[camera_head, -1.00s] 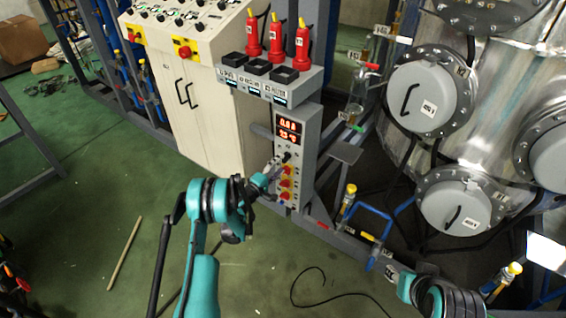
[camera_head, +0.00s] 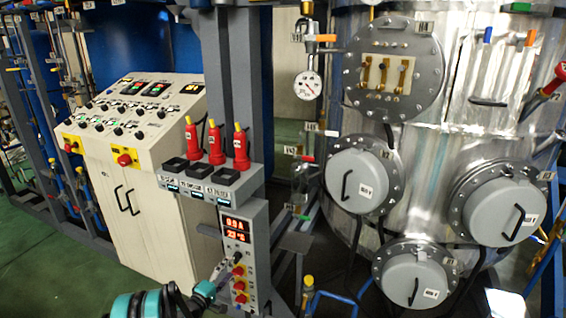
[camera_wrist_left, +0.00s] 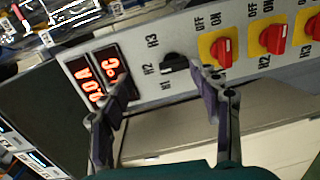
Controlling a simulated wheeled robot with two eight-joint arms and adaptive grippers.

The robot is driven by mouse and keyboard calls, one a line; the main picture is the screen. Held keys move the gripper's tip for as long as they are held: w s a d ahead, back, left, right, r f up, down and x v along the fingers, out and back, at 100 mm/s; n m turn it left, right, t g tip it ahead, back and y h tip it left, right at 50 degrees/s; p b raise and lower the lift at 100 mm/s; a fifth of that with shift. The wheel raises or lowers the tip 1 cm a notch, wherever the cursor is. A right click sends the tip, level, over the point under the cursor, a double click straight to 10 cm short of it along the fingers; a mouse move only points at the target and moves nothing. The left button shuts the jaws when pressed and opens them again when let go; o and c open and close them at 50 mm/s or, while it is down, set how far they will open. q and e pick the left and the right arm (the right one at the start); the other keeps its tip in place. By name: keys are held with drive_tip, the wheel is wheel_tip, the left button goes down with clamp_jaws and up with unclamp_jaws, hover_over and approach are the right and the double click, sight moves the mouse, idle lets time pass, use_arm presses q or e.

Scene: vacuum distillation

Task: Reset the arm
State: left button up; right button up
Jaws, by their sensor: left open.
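My left arm comes in at the bottom of the head view, with its left gripper (camera_head: 226,268) in front of the grey control panel (camera_head: 259,235). In the left wrist view the gripper (camera_wrist_left: 163,82) is open, its two dark fingers spread at either side of a black selector knob (camera_wrist_left: 174,65) marked H1, H2, H3. The fingers look near the knob; I cannot tell whether they touch it. Red switches on yellow plates (camera_wrist_left: 222,47) lie to the right and a lit red display (camera_wrist_left: 90,78) to the left. My right gripper is out of view.
Three red bottles (camera_head: 215,143) stand on the grey shelf above the panel. A beige cabinet (camera_head: 150,225) stands left. A steel vessel (camera_head: 440,150) with round hatches and a pressure gauge (camera_head: 307,85) fills the right. Green floor (camera_head: 40,260) shows at left.

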use_arm(q)
drive_tip(key=s+d+r+m+g, duration=0.35)
drive_tip(key=d+r, duration=0.35)
drive_tip(key=r, duration=0.5)
drive_tip(key=s+d+r+m+g+y, duration=0.1)
drive_tip(key=s+d+r+m, duration=0.15)
drive_tip(key=s, duration=0.35)
drive_tip(key=s+d+r+m+g, duration=0.1)
drive_tip(key=s+r+m+g, duration=0.1)
drive_tip(key=s+r, duration=0.25)
drive_tip(key=s+a+f+m+g+y, duration=0.1)
drive_tip(key=s+m+y, duration=0.1)
drive_tip(key=s, duration=1.1)
drive_tip(key=s+a+f+m+g+y, duration=0.1)
drive_tip(key=s+a+m+y, duration=0.1)
drive_tip(key=s, duration=1.1)
drive_tip(key=shift+s+a+f+m+g+y, duration=0.25)
drive_tip(key=shift+s+m+g+y, duration=0.2)
drive_tip(key=shift+y, duration=0.35)
